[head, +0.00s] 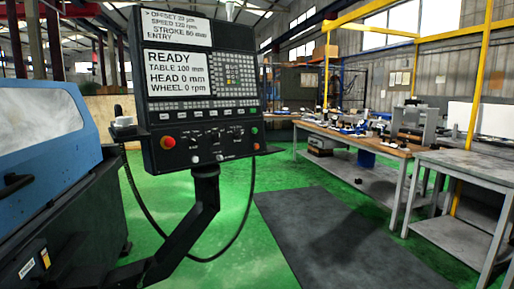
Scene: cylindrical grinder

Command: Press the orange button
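The control panel (205,138) stands on a black post and arm in the left half of the head view. A round orange-red button (168,142) is at the lower left of its front face. A smaller reddish button (256,146) is at the lower right, below a green button (254,130). The screen (175,73) reads READY, with table 100 mm, head 0 mm and wheel 0 rpm. Neither of my grippers is in view, and nothing covers the panel face.
The blue machine housing (75,165) is close at the left. A black cable (142,200) hangs below the panel. A dark mat (330,240) lies on the green floor. A workbench (345,138) and a grey table (470,168) stand at the right. Space before the panel looks clear.

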